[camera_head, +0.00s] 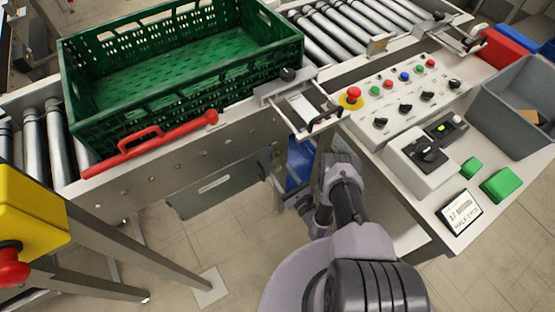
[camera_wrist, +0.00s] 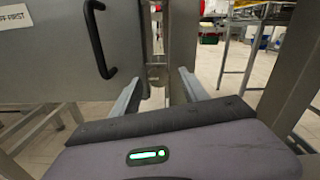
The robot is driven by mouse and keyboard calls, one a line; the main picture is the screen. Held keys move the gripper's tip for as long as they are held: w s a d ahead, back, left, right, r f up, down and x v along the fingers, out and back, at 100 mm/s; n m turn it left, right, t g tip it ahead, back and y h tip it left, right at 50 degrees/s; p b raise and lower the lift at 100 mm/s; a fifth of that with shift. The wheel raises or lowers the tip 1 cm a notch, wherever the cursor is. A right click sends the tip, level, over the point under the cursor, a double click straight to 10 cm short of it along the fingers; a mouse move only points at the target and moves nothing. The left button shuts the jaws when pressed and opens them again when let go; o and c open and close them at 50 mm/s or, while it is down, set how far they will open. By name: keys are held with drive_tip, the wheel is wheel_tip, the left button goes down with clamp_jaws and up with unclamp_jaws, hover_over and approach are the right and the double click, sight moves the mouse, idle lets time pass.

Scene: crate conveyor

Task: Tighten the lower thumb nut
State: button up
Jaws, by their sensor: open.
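In the wrist view my gripper (camera_wrist: 160,82) is open, with its two grey fingers apart and nothing held between them. A narrow upright metal bracket or post (camera_wrist: 182,45) stands beyond the fingertips. Small parts show on and beside it, but they are too small and dim for me to tell whether one is the lower thumb nut. In the head view my arm reaches down beside the conveyor frame, and the gripper's fingers cannot be made out there.
A grey panel (camera_wrist: 60,50) with a black handle (camera_wrist: 97,40) stands close on the left. A thick metal post (camera_wrist: 295,75) is close on the right. Above are the conveyor's green crate (camera_head: 190,98), red lever (camera_head: 150,145) and control panel (camera_head: 395,98). A yellow box (camera_head: 30,215) stands at left.

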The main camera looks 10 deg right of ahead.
drive_tip(key=shift+w+a, duration=0.15)
drive_tip(key=shift+w, duration=0.1)
drive_tip(key=shift+s, duration=0.1)
drive_tip(key=shift+c, duration=0.9)
clamp_jaws()
